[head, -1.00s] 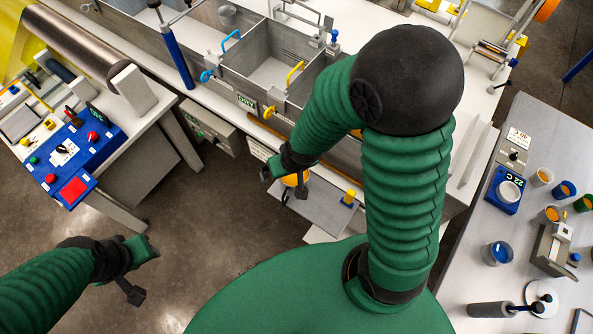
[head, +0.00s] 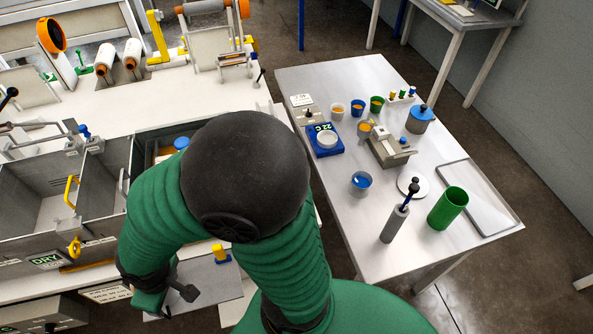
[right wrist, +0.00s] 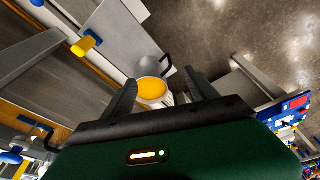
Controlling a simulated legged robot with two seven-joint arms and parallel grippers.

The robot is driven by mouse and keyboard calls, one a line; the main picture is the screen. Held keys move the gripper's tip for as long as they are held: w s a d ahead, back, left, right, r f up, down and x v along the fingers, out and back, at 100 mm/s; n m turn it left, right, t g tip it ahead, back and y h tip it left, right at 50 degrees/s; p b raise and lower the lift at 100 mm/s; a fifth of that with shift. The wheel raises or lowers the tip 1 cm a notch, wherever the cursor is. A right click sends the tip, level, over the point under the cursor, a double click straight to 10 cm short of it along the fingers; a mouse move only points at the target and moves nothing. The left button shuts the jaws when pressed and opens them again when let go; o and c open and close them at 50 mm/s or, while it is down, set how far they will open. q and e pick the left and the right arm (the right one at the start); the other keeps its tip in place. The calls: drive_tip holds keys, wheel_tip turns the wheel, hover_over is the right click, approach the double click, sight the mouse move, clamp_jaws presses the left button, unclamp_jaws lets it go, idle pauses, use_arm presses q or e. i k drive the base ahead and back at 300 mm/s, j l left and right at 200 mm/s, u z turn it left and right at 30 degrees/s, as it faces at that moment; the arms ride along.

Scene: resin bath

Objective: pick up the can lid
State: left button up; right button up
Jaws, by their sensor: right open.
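A pale round disc (head: 412,180), which looks like the can lid, lies flat on the right table in the head view. A dark knob shows over it; I cannot tell whether that knob is its own or the top of the grey cylinder's rod. An open green can (head: 447,207) stands to its right. My right gripper (head: 165,296) is at the lower left, over the bath side, far from the disc. My left gripper is out of view.
The grey bath (head: 95,215) stands at left. Open floor separates table and wall.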

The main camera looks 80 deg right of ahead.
sight(404, 180)
drive_tip(key=j+z, duration=0.15)
drive_tip(key=z, duration=2.35)
